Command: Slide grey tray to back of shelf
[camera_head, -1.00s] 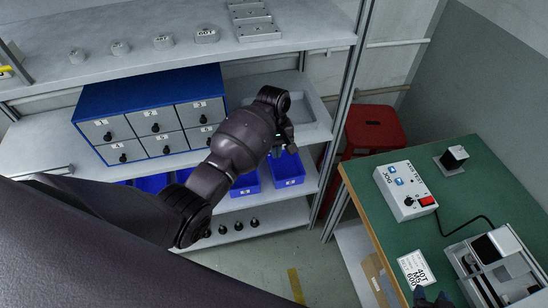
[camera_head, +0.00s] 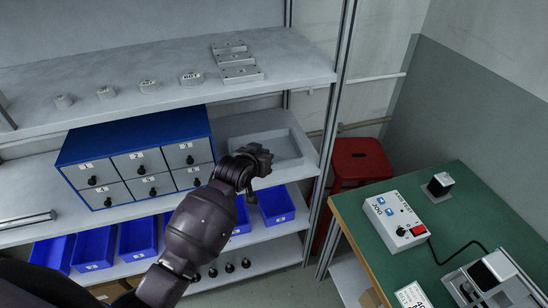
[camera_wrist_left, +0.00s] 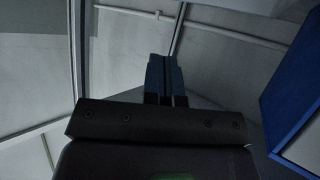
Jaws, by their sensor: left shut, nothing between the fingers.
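The grey tray (camera_head: 280,147) is a shallow, empty, raised-rim tray on the middle shelf, right of the blue drawer cabinet. My left gripper (camera_head: 262,160) is at the tray's front left in the head view, overlapping its near edge. Whether it touches the tray I cannot tell. In the left wrist view the fingers (camera_wrist_left: 164,80) are together with nothing between them. The tray cannot be made out clearly in that view. My right gripper is not in view.
The blue drawer cabinet (camera_head: 137,160) stands close on the left. A shelf post (camera_head: 333,130) bounds the right side. The upper shelf (camera_head: 180,60) holds grey blocks and plates. Blue bins (camera_head: 277,205) sit below. A red stool (camera_head: 360,160) and green table (camera_head: 450,220) are at right.

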